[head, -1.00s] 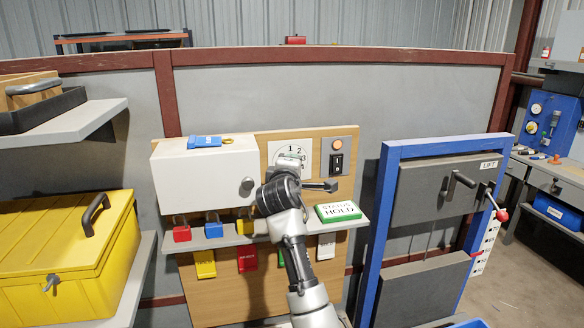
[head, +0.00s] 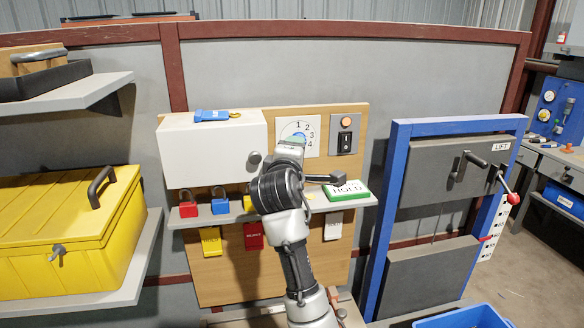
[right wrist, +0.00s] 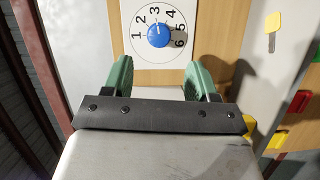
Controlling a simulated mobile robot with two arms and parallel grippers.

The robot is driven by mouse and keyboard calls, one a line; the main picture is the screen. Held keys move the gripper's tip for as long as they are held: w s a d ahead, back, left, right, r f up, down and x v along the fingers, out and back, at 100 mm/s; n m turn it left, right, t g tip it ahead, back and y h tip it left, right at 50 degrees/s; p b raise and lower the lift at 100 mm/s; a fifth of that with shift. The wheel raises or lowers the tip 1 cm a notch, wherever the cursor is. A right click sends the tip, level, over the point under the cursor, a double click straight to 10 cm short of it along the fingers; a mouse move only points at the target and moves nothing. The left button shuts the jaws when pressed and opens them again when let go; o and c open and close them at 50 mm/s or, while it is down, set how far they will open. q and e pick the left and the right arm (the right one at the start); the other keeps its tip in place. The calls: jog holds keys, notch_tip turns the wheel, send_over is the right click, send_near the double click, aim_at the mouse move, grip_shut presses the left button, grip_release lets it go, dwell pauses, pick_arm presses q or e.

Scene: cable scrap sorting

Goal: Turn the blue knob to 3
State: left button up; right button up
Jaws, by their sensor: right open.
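The blue knob (right wrist: 158,35) sits on a white dial plate (right wrist: 141,48) numbered 1 to 6 in the right wrist view. A small pale mark on the knob points up, roughly at the 3. In the head view the dial plate (head: 312,149) is partly hidden by my right gripper (head: 291,147). My right gripper's green fingers (right wrist: 161,78) are spread apart and empty in the right wrist view. The knob lies ahead of and between them, apart from both. My left gripper is not in view.
A white box (head: 212,155) is left of the dial. A shelf below holds a red padlock (head: 188,208), a blue padlock (head: 221,206) and a green-edged HOLD sign (head: 347,190). A switch (head: 346,140) is right of the dial. A blue-framed press (head: 392,170) stands further right.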

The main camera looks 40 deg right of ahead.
jog(key=v, duration=0.2)
jog(key=shift+s+a, duration=0.25)
jog(key=shift+a, duration=0.05)
dwell(0.4)
